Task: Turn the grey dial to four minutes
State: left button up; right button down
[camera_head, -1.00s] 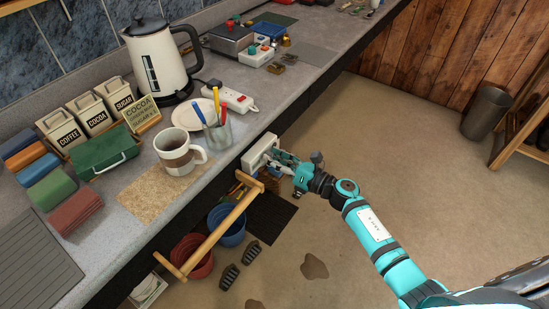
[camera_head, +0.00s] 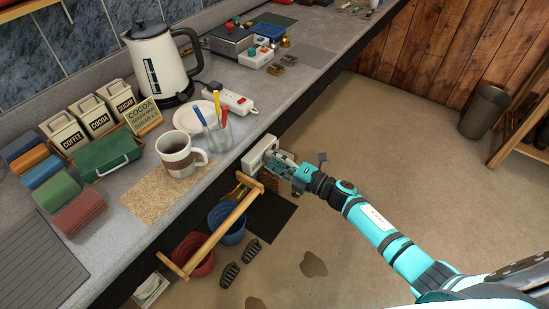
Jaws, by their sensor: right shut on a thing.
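A white box (camera_head: 257,150) is fixed at the front edge of the counter, below the glass of pens. My right gripper (camera_head: 271,158) reaches it from the right and is shut at its front face. The grey dial is hidden or too small to make out between my fingers, so its setting cannot be read. My left gripper is not in view.
A wooden rail (camera_head: 222,230) sticks out below the counter, left of my right gripper. A glass with pens (camera_head: 218,132), a mug (camera_head: 181,153) and a kettle (camera_head: 161,62) stand on the counter. Buckets (camera_head: 230,222) sit underneath.

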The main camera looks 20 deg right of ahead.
jog(key=m+p, duration=0.2)
jog(key=m, duration=1)
jog(key=shift+s+f+m, duration=0.1)
jog(key=shift+f+m, duration=0.05)
jog(key=shift+m, duration=0.25)
jog(key=m+p, duration=0.1)
jog(key=m, duration=0.2)
jog(key=shift+m, duration=0.3)
jog(key=m, duration=0.3)
jog(key=shift+f+m, duration=0.1)
jog(key=shift+m, duration=0.2)
jog(key=m, duration=0.8)
jog(key=shift+s+a+b, duration=0.15)
jog(key=shift+b, duration=0.2)
jog(key=shift+m, duration=1.5)
jog(key=shift+b, duration=0.3)
